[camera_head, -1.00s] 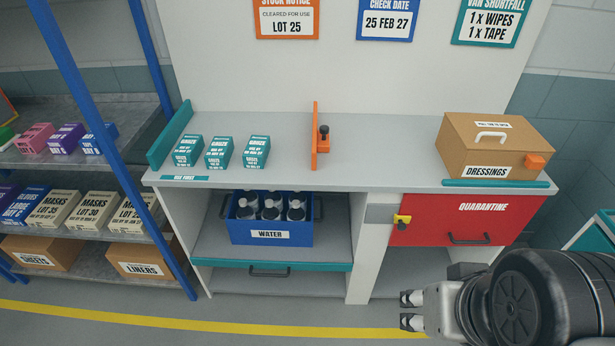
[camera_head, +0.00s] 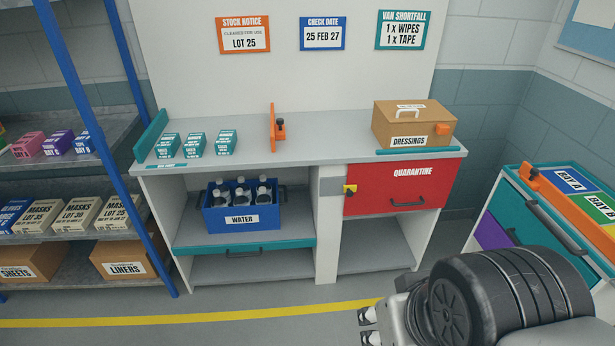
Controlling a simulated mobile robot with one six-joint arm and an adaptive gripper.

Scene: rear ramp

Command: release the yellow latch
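The yellow latch (camera_head: 350,191) is a small yellow piece with a dark knob. The drawer front is closed and has a dark handle (camera_head: 406,203). My gripper (camera_head: 367,327) is at the lower middle of the picture, below and apart from the latch. Its two fingertips are spread with a gap between them and nothing in it. My arm hides part of the floor at the lower right.
The bench (camera_head: 300,152) holds small teal boxes, an orange upright stop (camera_head: 272,128) and a DRESSINGS box (camera_head: 414,122). A blue WATER crate (camera_head: 243,219) stands on the shelf below. A cart (camera_head: 487,205) stands at the right, a blue-framed rack at the left. Floor before the bench is clear.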

